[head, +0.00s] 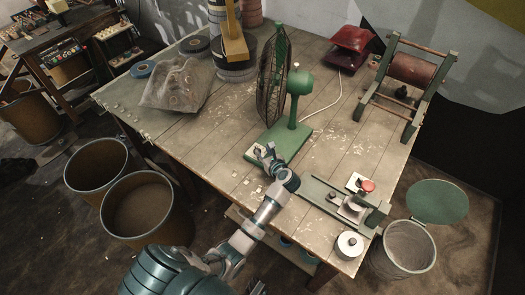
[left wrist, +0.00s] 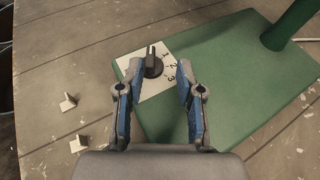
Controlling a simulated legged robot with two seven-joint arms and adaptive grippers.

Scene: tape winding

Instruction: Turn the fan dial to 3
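The green fan (head: 272,85) stands on the wooden table, its green base (head: 290,140) toward the front edge. In the left wrist view, the black dial (left wrist: 153,66) sits on a white plate (left wrist: 133,66) at a corner of the green base (left wrist: 230,75). The numerals 1, 2 and 3 run down the plate to the right of the dial. The dial's raised ridge points toward the top of the picture, not at the 3. My left gripper (head: 266,154) is at the base's front corner. Its open fingers (left wrist: 158,70) straddle the dial with visible gaps. My right gripper is not in view.
A green-framed tape device (head: 318,190) with a red knob lies right of my left gripper. A roller stand (head: 405,75), a red device (head: 352,47) and a wrapped bag (head: 177,85) stand farther back. Small pale pieces (left wrist: 68,102) lie left of the fan base.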

